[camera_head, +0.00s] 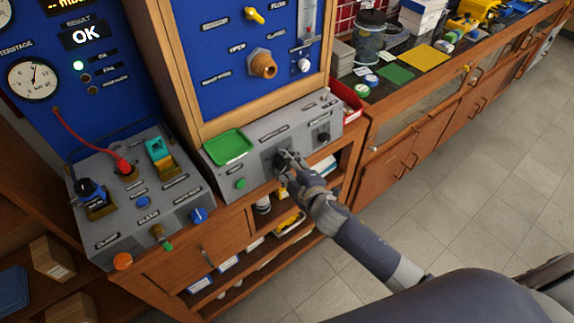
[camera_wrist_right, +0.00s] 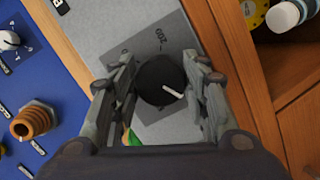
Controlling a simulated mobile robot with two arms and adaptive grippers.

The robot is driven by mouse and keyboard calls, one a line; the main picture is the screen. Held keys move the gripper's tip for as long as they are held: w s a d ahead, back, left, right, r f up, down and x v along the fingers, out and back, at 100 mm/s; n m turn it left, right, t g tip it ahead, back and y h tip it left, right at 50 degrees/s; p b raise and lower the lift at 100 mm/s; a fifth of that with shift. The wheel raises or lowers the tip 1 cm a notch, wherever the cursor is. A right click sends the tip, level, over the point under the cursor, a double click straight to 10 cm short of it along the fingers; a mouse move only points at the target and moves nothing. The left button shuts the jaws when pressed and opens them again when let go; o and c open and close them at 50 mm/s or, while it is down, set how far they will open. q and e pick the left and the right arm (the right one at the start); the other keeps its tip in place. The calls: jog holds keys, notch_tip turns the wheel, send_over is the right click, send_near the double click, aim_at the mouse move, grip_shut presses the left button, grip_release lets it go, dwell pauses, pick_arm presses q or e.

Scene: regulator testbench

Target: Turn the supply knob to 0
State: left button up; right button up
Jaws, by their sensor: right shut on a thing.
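The supply knob (camera_wrist_right: 160,80) is a round black knob with a white pointer line, on a dark plate of the grey sloped panel. In the right wrist view its pointer slants to the lower right, and a "200" mark shows on the plate above it. My right gripper (camera_wrist_right: 161,72) has one finger on each side of the knob and is shut on it. In the head view my right gripper (camera_head: 287,160) is at the front of the grey panel (camera_head: 215,160) and hides most of the knob. I cannot read a 0 mark. My left gripper is not in view.
On the same panel are a green tray (camera_head: 230,146), a green button (camera_head: 240,184) and another black knob (camera_head: 323,137). A second grey console (camera_head: 120,220) with clamps and knobs stands to the left. A wooden shelf with small items is below the panel.

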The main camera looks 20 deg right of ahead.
jog(key=shift+f, duration=0.1)
jog(key=o, duration=1.1)
jog(key=v, duration=1.2)
